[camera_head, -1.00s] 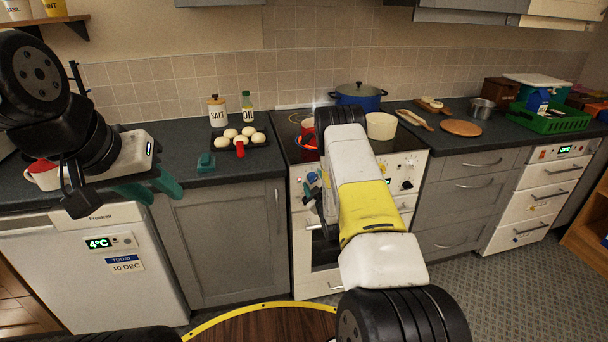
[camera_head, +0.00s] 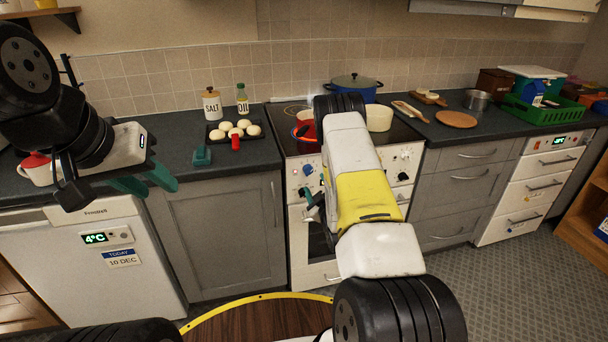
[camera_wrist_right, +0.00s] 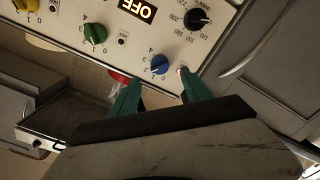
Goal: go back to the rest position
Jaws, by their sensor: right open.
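My left gripper (camera_head: 146,184) hangs in front of the counter edge at the left, above the white fridge (camera_head: 60,262). Its two green fingers are apart with nothing between them. My right arm reaches forward in the middle of the head view and hides most of its own gripper; bits of it show in front of the oven (camera_head: 318,272). In the right wrist view my right gripper (camera_wrist_right: 160,92) has its green fingers apart and empty, with the cooker's knob panel (camera_wrist_right: 120,45) beyond them. I cannot tell the gap to the panel.
On the counter are a salt jar (camera_head: 211,105), an oil bottle (camera_head: 242,100), a dark tray (camera_head: 262,136) of buns, a red and white mug (camera_head: 38,170) and a green block (camera_head: 202,155). A blue pot (camera_head: 355,84) and a cream pot (camera_head: 379,118) stand at the hob. Floor is free at right.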

